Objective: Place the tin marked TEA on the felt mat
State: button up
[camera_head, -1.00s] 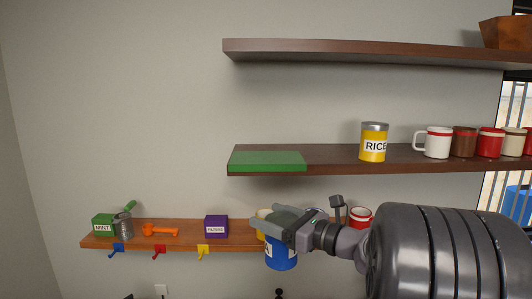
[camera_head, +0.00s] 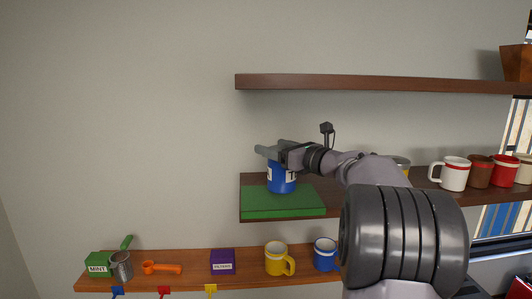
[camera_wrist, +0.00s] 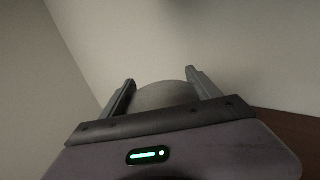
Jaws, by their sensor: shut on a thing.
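The blue tin (camera_head: 281,178) is upright at the green felt mat (camera_head: 283,208), with part of a white label showing a letter T; the rest of the label is hidden. Its base appears to be at the mat's top; I cannot tell whether it touches. My gripper (camera_head: 268,152) is shut on the tin's top from the right. In the wrist view my two fingers (camera_wrist: 160,95) stand on either side of the tin's round grey lid (camera_wrist: 166,96). The mat lies at the left end of the middle shelf (camera_head: 375,205).
The upper shelf (camera_head: 370,83) runs above my gripper. A mostly hidden tin (camera_head: 402,163) and several mugs (camera_head: 455,174) stand to the right on the middle shelf. The lower shelf (camera_head: 190,270) holds a MINT box (camera_head: 97,266), an orange scoop (camera_head: 160,267), a purple box (camera_head: 222,262) and mugs (camera_head: 276,260).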

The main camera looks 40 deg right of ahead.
jog(key=f, duration=0.1)
jog(key=w+f, duration=0.1)
jog(key=f, duration=0.1)
jog(key=shift+w+d+f, duration=0.35)
jog(key=shift+d+f, duration=0.05)
jog(key=o, duration=1.9)
jog(key=shift+s, duration=0.1)
jog(key=s+d+b, duration=0.1)
jog(key=s+b, duration=0.1)
jog(key=s, duration=0.9)
jog(key=shift+s+d+r, duration=0.15)
jog(key=shift+s, duration=0.25)
